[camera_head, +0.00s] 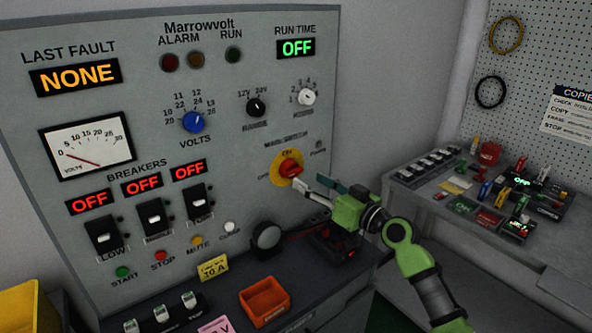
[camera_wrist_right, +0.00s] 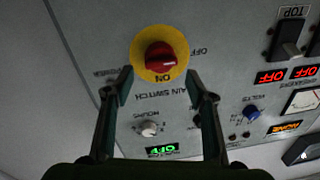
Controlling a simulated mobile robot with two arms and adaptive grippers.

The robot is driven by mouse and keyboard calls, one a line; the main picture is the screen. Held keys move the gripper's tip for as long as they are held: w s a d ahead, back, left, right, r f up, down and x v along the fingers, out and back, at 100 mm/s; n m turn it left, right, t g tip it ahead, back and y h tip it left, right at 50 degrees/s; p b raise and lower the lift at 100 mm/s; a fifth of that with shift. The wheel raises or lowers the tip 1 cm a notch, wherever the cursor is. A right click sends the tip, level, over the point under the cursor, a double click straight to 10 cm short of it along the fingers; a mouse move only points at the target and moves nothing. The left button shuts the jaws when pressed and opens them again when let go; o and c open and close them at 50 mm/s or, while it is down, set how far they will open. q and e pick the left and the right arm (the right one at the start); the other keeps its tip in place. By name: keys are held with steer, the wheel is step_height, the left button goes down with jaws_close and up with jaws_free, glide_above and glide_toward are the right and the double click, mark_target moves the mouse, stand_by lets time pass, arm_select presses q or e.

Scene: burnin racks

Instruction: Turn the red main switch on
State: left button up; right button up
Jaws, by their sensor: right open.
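The red main switch (camera_head: 291,168) is a knob on a round yellow plate (camera_head: 279,180), on the grey panel under the "MAIN SWITCH" label. It also shows in the right wrist view (camera_wrist_right: 160,57), where its red grip lies roughly crosswise, with "ON" beside it and "OFF" to one side. Which mark it points at is hard to tell. My right gripper (camera_head: 312,184) is open and empty, just in front and to the right of the switch. In the wrist view its fingertips (camera_wrist_right: 159,80) are spread apart near the plate's edge, with the knob beyond them. My left gripper is not in view.
The panel (camera_head: 235,105) has a run time display (camera_head: 296,47) reading "OFF" and several breakers showing "OFF". An orange tray (camera_head: 264,301) and a round black device (camera_head: 267,237) are below. A side bench (camera_head: 418,205) with small parts stands to the right.

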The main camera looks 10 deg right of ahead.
mark_target(296, 173)
steer(key=x, duration=0.6)
steer(key=shift+p, duration=0.4)
steer(key=shift+w+a, duration=0.15)
steer(key=shift+w, duration=0.1)
steer(key=shift+c, duration=0.2)
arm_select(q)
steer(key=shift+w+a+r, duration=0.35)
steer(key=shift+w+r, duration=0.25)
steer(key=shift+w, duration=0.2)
arm_select(e)
steer(key=c, duration=0.9)
